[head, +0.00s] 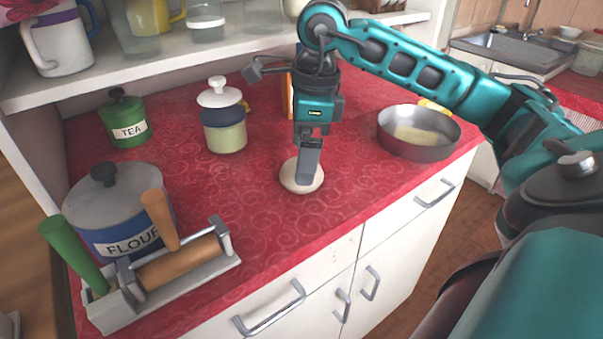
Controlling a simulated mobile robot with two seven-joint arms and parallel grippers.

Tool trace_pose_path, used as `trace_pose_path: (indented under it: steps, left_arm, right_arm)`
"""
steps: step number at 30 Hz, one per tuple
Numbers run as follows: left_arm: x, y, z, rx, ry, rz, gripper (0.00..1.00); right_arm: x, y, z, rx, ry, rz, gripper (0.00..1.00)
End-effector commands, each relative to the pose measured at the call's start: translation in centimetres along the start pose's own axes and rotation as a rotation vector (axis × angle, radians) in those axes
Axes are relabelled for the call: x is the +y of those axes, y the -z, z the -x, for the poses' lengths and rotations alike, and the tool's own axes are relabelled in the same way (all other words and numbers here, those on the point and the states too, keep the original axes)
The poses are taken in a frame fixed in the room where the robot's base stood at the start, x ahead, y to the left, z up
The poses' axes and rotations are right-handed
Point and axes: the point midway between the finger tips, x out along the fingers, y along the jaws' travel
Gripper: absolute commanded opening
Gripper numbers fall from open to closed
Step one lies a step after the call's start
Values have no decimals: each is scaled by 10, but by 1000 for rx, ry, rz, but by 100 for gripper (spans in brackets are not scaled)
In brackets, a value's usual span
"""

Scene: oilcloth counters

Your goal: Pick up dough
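The dough (287,178) is a pale, round, flattened piece on the red patterned oilcloth (250,215) near the counter's front edge. My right gripper (308,172) points straight down over the dough, its finger covering the middle of it. The fingers line up with the view, so I see only one. I cannot tell whether they are open or shut, or whether they touch the dough. My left gripper is not in view.
A pan (418,135) stands right of the dough. A green tea tin (124,118) and a lidded jar (223,125) stand at the back left. The oilcloth around the dough is clear.

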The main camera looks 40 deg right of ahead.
Motion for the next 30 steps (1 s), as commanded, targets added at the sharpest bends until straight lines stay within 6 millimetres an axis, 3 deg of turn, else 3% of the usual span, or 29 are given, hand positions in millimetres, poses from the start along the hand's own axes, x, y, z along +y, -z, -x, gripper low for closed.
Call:
trace_pose_path:
  steps: [6,14,30]
  left_arm:
    - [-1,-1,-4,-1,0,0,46]
    - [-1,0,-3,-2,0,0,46]
    - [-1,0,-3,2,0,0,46]
  right_arm:
    - [0,1,-31,3,-3,1,100]
    - [0,0,-34,1,-1,2,100]
    - [0,0,-33,1,-1,1,50]
